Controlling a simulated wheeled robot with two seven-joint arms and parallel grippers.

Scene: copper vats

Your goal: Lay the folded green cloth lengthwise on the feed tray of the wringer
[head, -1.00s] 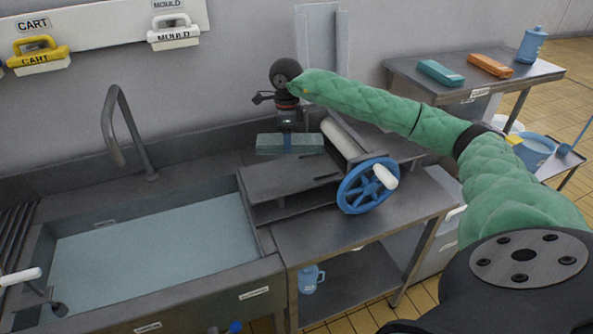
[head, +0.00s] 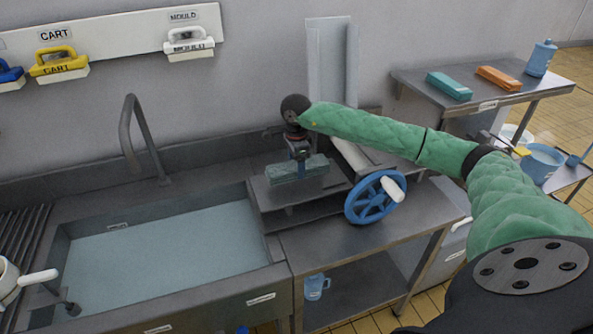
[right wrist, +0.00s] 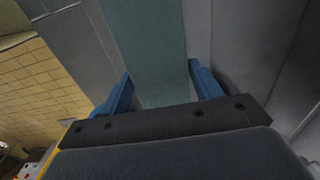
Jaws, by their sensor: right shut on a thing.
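The folded green cloth (head: 297,169) is a long flat bundle in my right gripper (head: 299,157). The right wrist view also shows the cloth (right wrist: 146,40) between the blue fingers of the right gripper (right wrist: 160,88), running away from the palm. In the head view the cloth is over the grey feed tray (head: 276,197) of the wringer, left of the pale roller (head: 349,154). I cannot tell whether its underside touches the tray. The wringer's blue handwheel (head: 375,197) is at the right. My left gripper is out of view.
A water-filled sink (head: 165,250) lies left of the wringer, with a tall tap (head: 137,140) behind it. A side table (head: 415,82) at the back right holds a teal block (head: 449,86), an orange block (head: 499,78) and a blue bottle (head: 541,58).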

